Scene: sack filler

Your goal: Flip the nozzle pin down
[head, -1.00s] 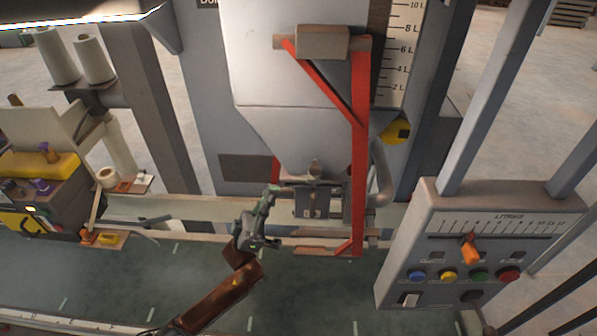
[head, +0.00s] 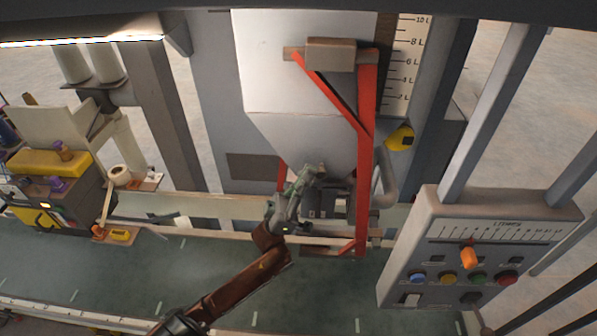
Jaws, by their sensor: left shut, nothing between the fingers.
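My left gripper (head: 312,176) is shut and empty. It is up at the outlet below the grey hopper (head: 300,140), with its arm coming in from the lower left. The nozzle (head: 341,203) is a small grey metal block under the hopper. The gripper covers its left and upper part. I cannot make out the nozzle pin; it may be behind the gripper. Whether the fingers touch the nozzle, I cannot tell. My right gripper is not in view.
A red frame (head: 366,140) stands just right of the nozzle. A control box (head: 440,250) with an orange lever (head: 468,258) and several coloured buttons is at the right. A yellow-topped machine (head: 50,163) is at the left.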

